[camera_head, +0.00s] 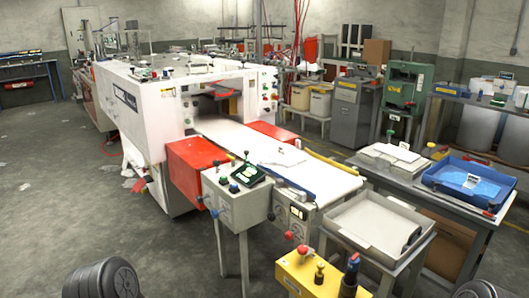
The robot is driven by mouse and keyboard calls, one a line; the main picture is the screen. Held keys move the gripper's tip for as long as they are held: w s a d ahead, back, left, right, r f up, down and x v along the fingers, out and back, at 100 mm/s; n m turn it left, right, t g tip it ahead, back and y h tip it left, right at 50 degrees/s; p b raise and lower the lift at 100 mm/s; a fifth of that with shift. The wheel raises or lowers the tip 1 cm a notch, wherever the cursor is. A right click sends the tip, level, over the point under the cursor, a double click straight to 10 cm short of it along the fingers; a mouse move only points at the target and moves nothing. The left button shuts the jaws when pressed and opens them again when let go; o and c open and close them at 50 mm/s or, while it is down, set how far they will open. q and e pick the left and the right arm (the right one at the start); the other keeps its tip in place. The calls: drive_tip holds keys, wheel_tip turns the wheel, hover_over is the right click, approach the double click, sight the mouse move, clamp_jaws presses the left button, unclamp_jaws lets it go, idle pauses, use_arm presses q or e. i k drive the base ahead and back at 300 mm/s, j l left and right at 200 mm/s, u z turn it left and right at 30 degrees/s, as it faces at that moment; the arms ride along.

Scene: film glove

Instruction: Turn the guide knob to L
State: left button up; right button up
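I cannot tell for certain which knob is the guide knob, and no L mark is readable at this size. A grey control box (238,205) stands at the front end of the white machine, with a dark panel (250,174) and small knobs on top. A blue knob (234,188) sits at the panel's left. Neither of my grippers shows; only dark rounded parts, likely of my arms, show at the bottom corners.
The white machine (150,110) has a conveyor belt (320,180) and red covers (195,160). A side table holds a blue tray (470,180) and a white stack (392,157). The floor at left (60,200) is mostly clear.

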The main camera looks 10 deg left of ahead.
sight(199, 199)
drive_tip(key=i+j+z, duration=0.2)
drive_tip(key=i+j, duration=0.15)
drive_tip(key=j, duration=0.3)
drive_tip(key=i+j+z, duration=0.1)
drive_tip(key=j, duration=0.25)
drive_tip(key=i+j+z, duration=0.1)
drive_tip(key=i+j, duration=0.15)
drive_tip(key=j, duration=0.15)
drive_tip(key=i+j+z, duration=0.1)
drive_tip(key=j, duration=0.25)
drive_tip(key=i+j+z, duration=0.1)
drive_tip(key=j, duration=0.3)
drive_tip(key=i+j+z, duration=0.1)
drive_tip(key=j, duration=0.3)
drive_tip(key=i+j+z, duration=0.1)
drive_tip(key=j, duration=0.3)
drive_tip(key=i+j, duration=0.1)
drive_tip(key=j, duration=0.15)
drive_tip(key=i+j, duration=0.1)
drive_tip(key=j, duration=0.15)
